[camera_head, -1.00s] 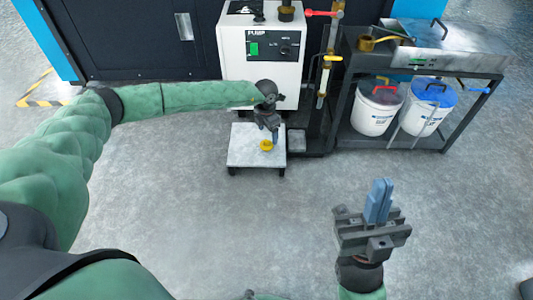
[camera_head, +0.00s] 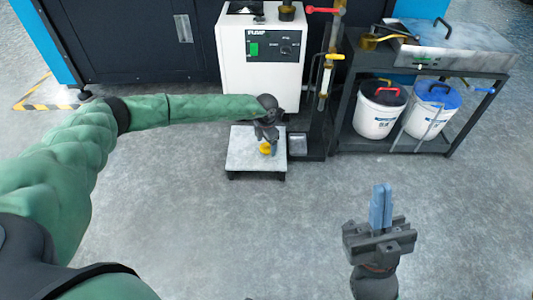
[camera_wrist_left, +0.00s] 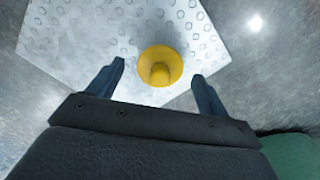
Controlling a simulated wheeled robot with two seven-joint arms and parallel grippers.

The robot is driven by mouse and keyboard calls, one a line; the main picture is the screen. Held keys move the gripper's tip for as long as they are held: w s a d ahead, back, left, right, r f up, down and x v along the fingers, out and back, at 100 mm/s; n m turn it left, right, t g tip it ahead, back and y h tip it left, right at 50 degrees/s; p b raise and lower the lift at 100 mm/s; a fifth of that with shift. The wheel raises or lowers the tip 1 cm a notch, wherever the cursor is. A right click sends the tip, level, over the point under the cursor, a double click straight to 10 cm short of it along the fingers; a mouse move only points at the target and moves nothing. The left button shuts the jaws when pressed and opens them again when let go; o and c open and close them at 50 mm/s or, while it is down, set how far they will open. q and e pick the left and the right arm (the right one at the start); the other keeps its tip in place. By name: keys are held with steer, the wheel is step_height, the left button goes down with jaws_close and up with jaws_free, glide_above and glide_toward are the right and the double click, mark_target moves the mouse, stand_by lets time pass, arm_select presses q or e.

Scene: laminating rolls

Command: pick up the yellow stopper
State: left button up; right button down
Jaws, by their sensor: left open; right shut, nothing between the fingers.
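The yellow stopper (camera_head: 265,149) sits on a small low platform (camera_head: 242,157) with a pale top, in front of the white pump cabinet. My left gripper (camera_head: 269,142) is right at the stopper in the head view and partly covers it. In the left wrist view the stopper (camera_wrist_left: 160,67) is round with a raised middle knob. The open fingers of my left gripper (camera_wrist_left: 156,85) stand on either side of it, with gaps to both, and the stopper lies a little beyond their tips. My right gripper (camera_head: 381,206) is shut and empty, over the floor at the lower right.
The white pump cabinet (camera_head: 258,70) stands behind the platform. Pipes with red and yellow handles (camera_head: 328,62) rise to its right. A dark metal rack (camera_head: 342,110) at right holds two white buckets (camera_head: 376,118). The floor in front is clear.

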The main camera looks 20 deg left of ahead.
arm_select(q)
steer(key=shift+f, duration=0.35)
steer(key=c, duration=1.1)
steer(key=shift+o, duration=0.2)
